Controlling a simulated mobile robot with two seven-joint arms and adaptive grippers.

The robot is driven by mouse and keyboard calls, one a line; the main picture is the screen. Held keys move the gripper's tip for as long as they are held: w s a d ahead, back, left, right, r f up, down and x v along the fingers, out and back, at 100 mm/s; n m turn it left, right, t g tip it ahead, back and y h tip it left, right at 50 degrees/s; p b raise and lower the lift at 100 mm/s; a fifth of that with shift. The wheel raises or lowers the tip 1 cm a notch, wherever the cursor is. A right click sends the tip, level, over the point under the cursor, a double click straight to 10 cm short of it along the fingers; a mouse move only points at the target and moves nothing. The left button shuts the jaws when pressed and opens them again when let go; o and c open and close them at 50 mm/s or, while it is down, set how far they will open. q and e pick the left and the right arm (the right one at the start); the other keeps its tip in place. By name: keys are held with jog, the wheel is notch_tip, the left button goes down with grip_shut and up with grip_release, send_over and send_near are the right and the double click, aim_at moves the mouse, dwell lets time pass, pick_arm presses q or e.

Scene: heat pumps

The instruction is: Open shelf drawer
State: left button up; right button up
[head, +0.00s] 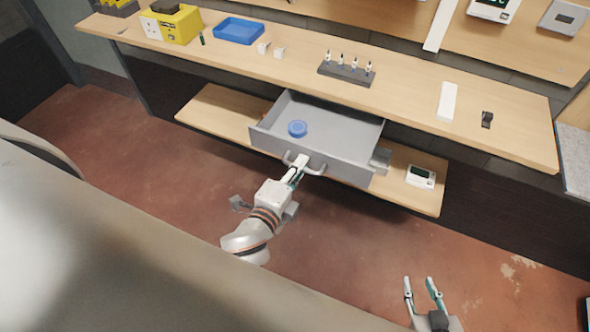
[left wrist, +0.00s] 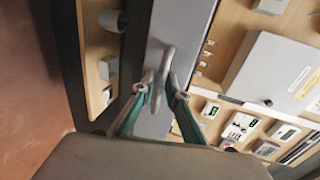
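The grey drawer (head: 310,152) under the workbench is pulled out, with its inside in view. A blue round object (head: 298,128) lies in it. The drawer has a curved grey handle (head: 318,168) on its front. My left gripper (head: 300,165) is at the handle. In the left wrist view its fingertips (left wrist: 159,82) are close together on both sides of the handle bar (left wrist: 165,62), and the drawer front (left wrist: 152,125) lies behind them. My right gripper (head: 420,282) is open and empty, low over the floor at the bottom right.
The wooden lower shelf (head: 215,112) extends on both sides of the drawer, with a white device (head: 420,176) at right. The workbench (head: 300,70) above holds a blue tray (head: 238,31), a yellow box (head: 172,24) and a dark rack (head: 346,72). The floor in front is clear.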

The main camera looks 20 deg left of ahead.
pick_arm(q)
jog(key=v, duration=1.2)
jog(key=shift+d, duration=0.1)
notch_tip(320, 180, down, 19)
jog(key=a+n+g+h, duration=0.2)
jog(key=n+g, duration=0.2)
jog(key=n, duration=1)
jog(key=shift+r+g, duration=0.2)
jog(key=shift+g, duration=0.2)
jog(key=shift+s+a, duration=0.1)
